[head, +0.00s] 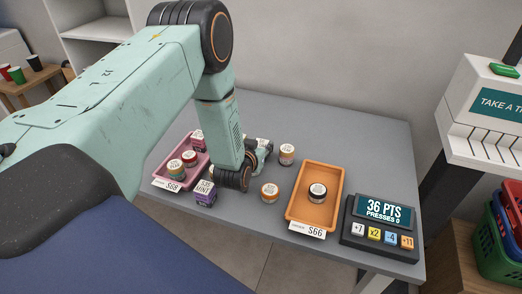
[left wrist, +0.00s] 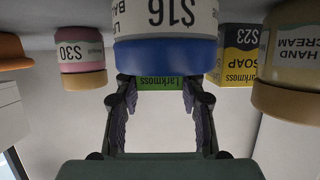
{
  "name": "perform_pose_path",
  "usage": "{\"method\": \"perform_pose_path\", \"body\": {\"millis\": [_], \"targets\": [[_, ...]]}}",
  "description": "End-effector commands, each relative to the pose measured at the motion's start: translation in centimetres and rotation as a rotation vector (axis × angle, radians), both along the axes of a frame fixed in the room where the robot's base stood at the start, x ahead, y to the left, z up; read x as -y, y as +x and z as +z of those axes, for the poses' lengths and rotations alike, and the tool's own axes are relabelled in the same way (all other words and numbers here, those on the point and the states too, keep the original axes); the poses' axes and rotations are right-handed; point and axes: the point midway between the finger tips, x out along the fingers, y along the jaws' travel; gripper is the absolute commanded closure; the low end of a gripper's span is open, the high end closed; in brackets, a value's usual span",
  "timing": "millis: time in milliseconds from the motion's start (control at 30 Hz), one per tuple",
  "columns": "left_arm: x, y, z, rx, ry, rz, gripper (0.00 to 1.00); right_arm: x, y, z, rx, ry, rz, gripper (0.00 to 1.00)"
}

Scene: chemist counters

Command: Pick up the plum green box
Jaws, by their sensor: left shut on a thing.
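My left gripper (left wrist: 158,100) is shut on a box with a green band (left wrist: 160,83), held between its fingertips in the left wrist view, which is upside down. The band reads "Larkmoss". A blue-lidded jar marked $16 (left wrist: 165,52) covers most of the box, so its main colour is hidden. In the head view my left arm comes down over the grey table, and its wrist and the left gripper (head: 262,150) hide much of what is there. The held box cannot be made out there. My right gripper is in neither view.
A yellow-and-black soap box (left wrist: 240,52) stands near the gripper.

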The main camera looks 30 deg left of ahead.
Motion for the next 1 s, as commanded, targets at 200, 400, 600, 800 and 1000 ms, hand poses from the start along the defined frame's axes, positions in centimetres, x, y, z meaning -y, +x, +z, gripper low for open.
{"method": "perform_pose_path", "body": {"millis": [200, 400, 600, 800, 1000], "targets": [[0.0, 0.0, 0.0, 0.001, 0.0, 0.0, 0.87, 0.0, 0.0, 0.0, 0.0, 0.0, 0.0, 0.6], [0.0, 0.0, 0.0, 0.001, 0.0, 0.0, 0.94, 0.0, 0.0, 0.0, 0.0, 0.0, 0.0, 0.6], [0.0, 0.0, 0.8, 0.001, 0.0, 0.001, 0.94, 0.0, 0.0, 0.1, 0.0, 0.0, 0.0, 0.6], [0.0, 0.1, 4.6, 0.004, -0.003, 0.002, 0.94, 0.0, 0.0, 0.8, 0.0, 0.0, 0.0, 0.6], [0.0, 0.0, 8.2, 0.003, -0.001, 0.001, 0.94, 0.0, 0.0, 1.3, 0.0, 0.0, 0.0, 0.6]]}}
